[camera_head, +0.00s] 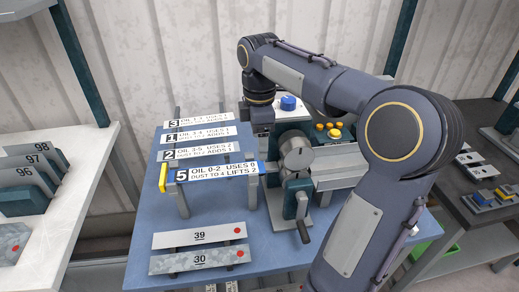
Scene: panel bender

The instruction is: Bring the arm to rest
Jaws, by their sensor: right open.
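My right arm comes in from the bottom right, bends high over the table and reaches left, with its wrist pointing down. My right gripper (259,127) is at the end of this wrist, behind the bender (295,158) and right of the label rack. Its fingers are small and mostly hidden, and I see nothing held in it. The bender has a round grey head and a dark green lever part at its front. My left gripper is not in view.
Plates 39 (199,236) and 30 (199,260) lie in front. A blue knob (288,103) is close to the wrist. White table (85,160) left, dark table (455,195) right.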

